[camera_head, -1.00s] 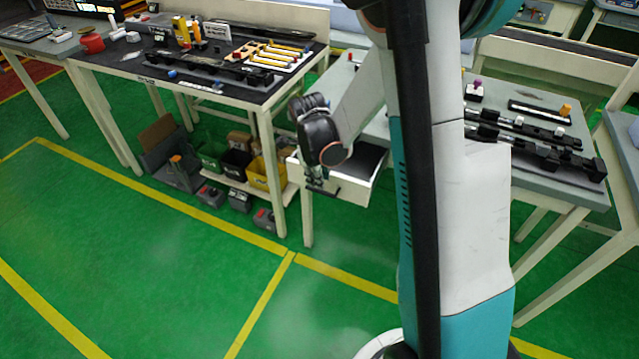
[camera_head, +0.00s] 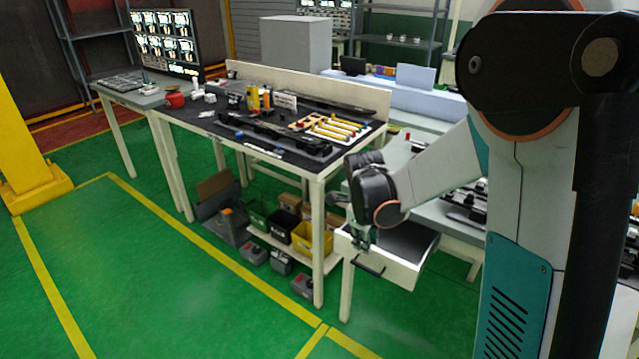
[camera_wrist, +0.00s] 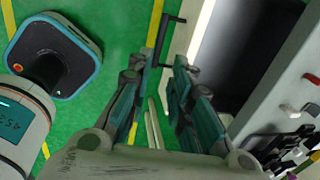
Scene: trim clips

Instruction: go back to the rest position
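My gripper (camera_head: 362,243) hangs from my arm at the front of a pulled-out white drawer (camera_head: 405,270). In the wrist view, my gripper (camera_wrist: 160,70) has its two fingers apart, with green floor and pale strips visible between them. The drawer's black handle (camera_head: 370,265) lies just below the gripper in the head view. In the wrist view, the handle (camera_wrist: 166,35) is just beyond the fingertips; I see no grip on it, but cannot tell whether they touch. The drawer's dark inside (camera_wrist: 235,50) looks empty where visible.
A dark-topped workbench (camera_head: 215,122) with tools and yellow-handled parts stands left of the drawer. Bins, including a yellow one (camera_head: 312,238), sit on its low shelf. A yellow post (camera_head: 30,170) stands far left. Green floor (camera_head: 170,290) in front is clear.

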